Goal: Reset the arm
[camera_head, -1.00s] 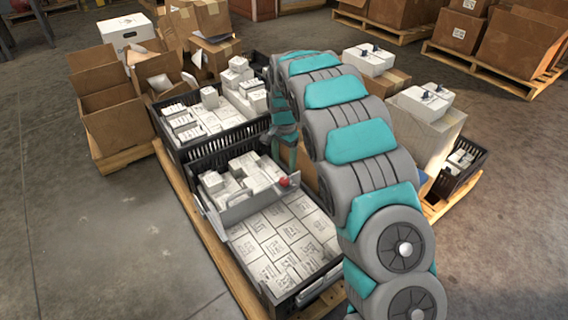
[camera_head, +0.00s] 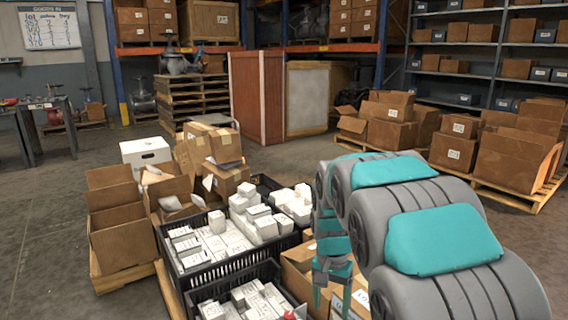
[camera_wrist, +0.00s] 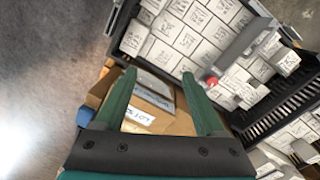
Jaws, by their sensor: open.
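My arm stands at the right of the head view and bends down in front of the pallet goods. My gripper (camera_wrist: 162,100) is open in the wrist view, with its two green fingers spread and nothing between them. Below the fingers, apart from them, is a brown cardboard box (camera_wrist: 178,124) with a white label. In the head view my gripper (camera_head: 333,290) hangs over cardboard boxes beside the black crates; its fingertips are hard to make out there.
Black crates (camera_head: 232,268) of small white boxes stand on the pallet. Open cartons (camera_head: 118,232) stand at the left. More cartons (camera_head: 392,112) sit on pallets at the right, before shelves (camera_head: 470,50). The floor at the left (camera_head: 45,235) is bare.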

